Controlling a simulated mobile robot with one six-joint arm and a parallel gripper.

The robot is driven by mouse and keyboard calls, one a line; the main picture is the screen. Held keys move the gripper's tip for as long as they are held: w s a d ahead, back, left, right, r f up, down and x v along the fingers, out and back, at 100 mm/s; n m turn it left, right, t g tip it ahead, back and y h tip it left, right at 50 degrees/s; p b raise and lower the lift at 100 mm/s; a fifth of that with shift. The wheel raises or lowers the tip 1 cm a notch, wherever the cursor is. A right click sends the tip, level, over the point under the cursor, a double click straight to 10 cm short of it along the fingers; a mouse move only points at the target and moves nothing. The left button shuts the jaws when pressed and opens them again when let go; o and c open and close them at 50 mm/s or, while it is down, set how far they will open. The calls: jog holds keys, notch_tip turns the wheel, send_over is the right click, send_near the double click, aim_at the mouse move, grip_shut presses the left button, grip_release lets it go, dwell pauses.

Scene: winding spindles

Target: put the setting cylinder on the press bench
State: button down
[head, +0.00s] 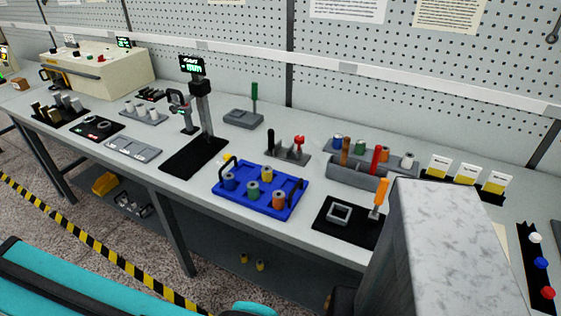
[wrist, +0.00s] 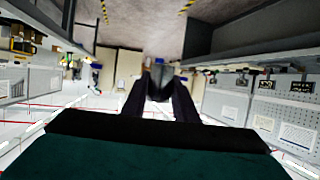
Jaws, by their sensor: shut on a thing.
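In the wrist view, my gripper (wrist: 160,90) has its two dark fingers closed on a dark grey piece (wrist: 160,76), which I take to be the setting cylinder. Its far end and full shape are hard to make out. A long pale workbench (head: 115,150) runs across the head view, set with tools and fixtures. I cannot tell whether it is the press bench.
A blue tray (head: 232,200) holds several spools. A dark column with a lit display (head: 205,110) stands on a black base. A cream machine (head: 105,72) is at the far left. Yellow-black tape (head: 95,255) marks the floor. The bench's right front is partly hidden.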

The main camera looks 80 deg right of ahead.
jog(key=shift+w, duration=0.1)
jog(key=shift+d+f, duration=0.1)
jog(key=shift+d, duration=0.2)
jog(key=s+d+f+m+g+h+p, duration=0.1)
jog(key=s+d+f+m+h, duration=0.3)
jog(key=d, duration=1)
jog(key=s+d+f+m+g+h, duration=0.1)
jog(key=s+d+m+g+h, duration=0.3)
jog(key=d, duration=1)
jog(key=s+d+f+m+t+h+p, duration=0.1)
jog(key=s+d+f+h, duration=0.35)
jog(key=d, duration=1.05)
jog(key=s+d+m+g, duration=0.3)
jog(key=s+d, duration=0.5)
jog(key=s, duration=0.1)
jog(key=s+d+f+m+g+b, duration=0.1)
jog(key=s+d+m+g, duration=0.1)
jog(key=s+d, duration=0.6)
jog(key=s+d+f+m+g+h, duration=0.1)
jog(key=s+d+m+g, duration=0.2)
jog(key=s+d, duration=0.6)
jog(key=shift+s+f+m+g+b, duration=0.15)
jog(key=shift+s+m+g+b, duration=0.2)
jog(key=shift+s+g, duration=0.3)
jog(key=s+d+r+m+g+y+b, duration=0.2)
jog(key=s+d+m+g+b, duration=0.4)
jog(key=s+d, duration=0.4)
jog(key=shift+s+d+r+g+b, duration=0.2)
jog(key=shift+s+r+g+b, duration=0.3)
jog(key=shift+s+r, duration=0.15)
